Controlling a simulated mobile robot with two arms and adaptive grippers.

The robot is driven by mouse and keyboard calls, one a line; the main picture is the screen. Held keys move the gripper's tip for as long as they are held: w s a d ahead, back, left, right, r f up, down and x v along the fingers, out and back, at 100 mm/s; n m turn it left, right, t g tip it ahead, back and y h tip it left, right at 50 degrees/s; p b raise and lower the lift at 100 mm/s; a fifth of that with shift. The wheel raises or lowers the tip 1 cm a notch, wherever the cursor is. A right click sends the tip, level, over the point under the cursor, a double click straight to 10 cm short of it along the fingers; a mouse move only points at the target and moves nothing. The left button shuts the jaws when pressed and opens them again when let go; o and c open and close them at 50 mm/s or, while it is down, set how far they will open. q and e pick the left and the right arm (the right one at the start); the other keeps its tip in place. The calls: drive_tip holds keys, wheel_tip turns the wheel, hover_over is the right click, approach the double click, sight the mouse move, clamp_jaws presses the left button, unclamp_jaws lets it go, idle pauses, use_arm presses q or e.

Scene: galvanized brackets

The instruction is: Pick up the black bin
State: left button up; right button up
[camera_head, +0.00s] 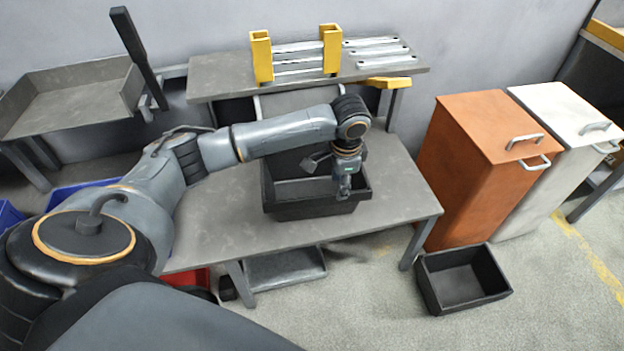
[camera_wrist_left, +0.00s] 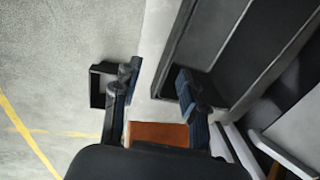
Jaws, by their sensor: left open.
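A black bin (camera_head: 300,211) sits on the grey worktable, its open top facing up. A second black bin (camera_head: 432,290) stands on the floor to the right of the table, and its inside looks empty. My left gripper (camera_head: 343,188) is open and points down at the right end of the table bin, hiding part of its rim. In the left wrist view my two fingers (camera_wrist_left: 157,85) are spread apart, with the right finger overlapping the edge of the large bin (camera_wrist_left: 215,45). Whether it touches the bin I cannot tell. The floor bin also shows there (camera_wrist_left: 97,86), small. My right gripper is not visible.
The worktable (camera_head: 405,195) has bare room on both sides of the bin. A raised shelf (camera_head: 225,88) with yellow holders (camera_head: 262,57) and metal strips stands behind. An orange cabinet (camera_head: 465,165) and a white cabinet (camera_head: 560,115) stand at the right. A grey tray (camera_head: 75,95) is at the left.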

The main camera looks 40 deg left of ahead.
use_arm(q)
drive_tip(key=a+r+y, duration=0.1)
drive_tip(key=a+r, duration=0.3)
drive_tip(key=b, duration=0.2)
hover_over(320, 197)
drive_tip(key=shift+g, duration=0.3)
wheel_tip(320, 197, down, 8)
drive_tip(key=shift+r, duration=0.1)
wheel_tip(320, 197, down, 5)
drive_tip(key=shift+b, duration=1)
drive_tip(key=shift+f, duration=0.35)
clamp_jaws()
use_arm(e)
drive_tip(key=w+r, duration=0.5)
drive_tip(key=r, duration=0.4)
drive_tip(key=shift+a+r+t, duration=0.15)
drive_tip(key=shift+a+t, duration=0.15)
drive_tip(key=shift+t, duration=0.1)
use_arm(q)
drive_tip(key=shift+r, duration=0.1)
